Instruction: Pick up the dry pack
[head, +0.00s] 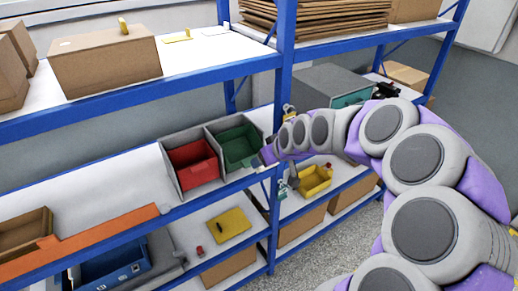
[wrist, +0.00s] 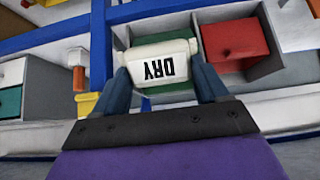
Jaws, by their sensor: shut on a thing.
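The dry pack (wrist: 160,62) is a small white pack marked DRY, with its lettering upside down in the wrist view. My gripper (wrist: 163,75) is shut on it, one dark finger on each side. In the head view my gripper (head: 268,155) is at the right front of the green bin (head: 238,146), by the blue shelf post. The pack itself cannot be made out clearly there. In the wrist view green surfaces show behind the pack, partly hidden by it.
A red bin (head: 194,166) stands left of the green bin in a grey holder. A blue post (head: 284,75) is close beside my gripper. A yellow bin (head: 315,180) sits lower right. A grey cabinet (head: 325,85) stands behind my arm. The white shelf (head: 110,200) left of the bins is mostly clear.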

